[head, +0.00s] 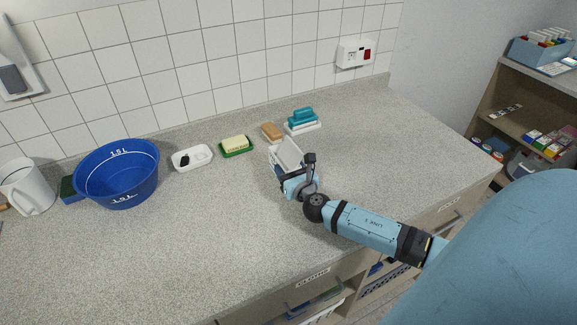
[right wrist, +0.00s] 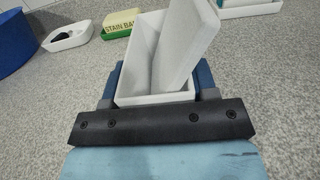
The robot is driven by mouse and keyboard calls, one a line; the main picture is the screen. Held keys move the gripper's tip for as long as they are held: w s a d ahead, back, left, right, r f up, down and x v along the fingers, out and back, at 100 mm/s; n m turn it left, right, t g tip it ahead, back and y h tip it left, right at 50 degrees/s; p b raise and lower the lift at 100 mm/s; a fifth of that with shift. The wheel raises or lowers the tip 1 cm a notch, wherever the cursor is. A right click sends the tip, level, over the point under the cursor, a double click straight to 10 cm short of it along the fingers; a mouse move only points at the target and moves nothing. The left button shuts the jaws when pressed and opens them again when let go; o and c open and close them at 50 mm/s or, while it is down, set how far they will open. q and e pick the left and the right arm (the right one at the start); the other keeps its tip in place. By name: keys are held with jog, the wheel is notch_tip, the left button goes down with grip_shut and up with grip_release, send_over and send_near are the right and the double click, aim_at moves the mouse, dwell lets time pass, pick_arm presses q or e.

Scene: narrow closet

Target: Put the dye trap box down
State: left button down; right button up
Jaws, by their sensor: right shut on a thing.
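The dye trap box, a small white open box (head: 287,155), is at my right gripper over the middle of the counter (head: 235,215). In the right wrist view the white box (right wrist: 157,99) sits between the blue fingers, with a pale slab or lid (right wrist: 189,45) standing tilted in it. My right gripper (head: 286,170) is shut on the box; in the right wrist view (right wrist: 156,85) the fingers lie along its two sides. I cannot tell whether the box's underside touches the counter. My left gripper is not in view.
Behind the box stand a brown bar (head: 272,132), a teal item on a white tray (head: 303,122), a green dish with a yellow bar (head: 236,146) and a white dish (head: 192,158). A blue basin (head: 117,174) and white jug (head: 27,186) are left. The front counter is clear.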

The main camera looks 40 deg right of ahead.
jog(key=o, duration=1)
jog(key=shift+f, duration=0.1)
